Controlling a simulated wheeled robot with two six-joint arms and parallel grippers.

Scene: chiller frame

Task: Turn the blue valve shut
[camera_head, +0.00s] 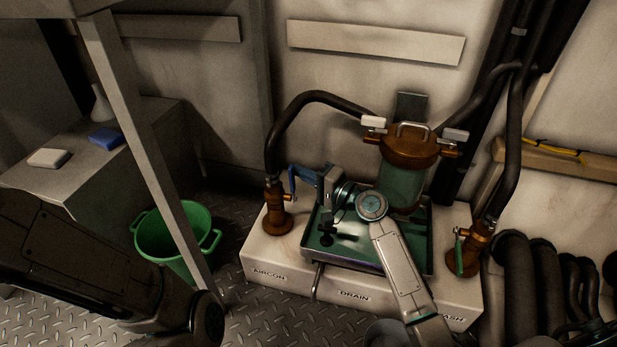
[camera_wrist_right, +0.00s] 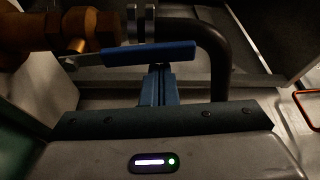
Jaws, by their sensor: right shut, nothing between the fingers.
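The blue valve handle (camera_head: 292,180) is on the brass fitting (camera_head: 276,212) at the left end of the white base, on the side marked AIRCON. In the right wrist view the handle (camera_wrist_right: 150,53) lies nearly level across the picture, with the brass body (camera_wrist_right: 85,30) at its left. My right gripper (camera_head: 304,173) is shut and empty, reaching left beside the handle. In the wrist view its blue fingertips (camera_wrist_right: 158,72) are just under the handle; I cannot tell whether they touch it. My left arm shows at lower left, but its gripper does not.
A brown-capped strainer (camera_head: 408,145) stands in a green tray (camera_head: 345,258) under my right arm. A green-handled valve (camera_head: 460,250) is at the right end. Black hoses arch above both valves. A green bucket (camera_head: 165,235) and a slanted post (camera_head: 150,160) stand left.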

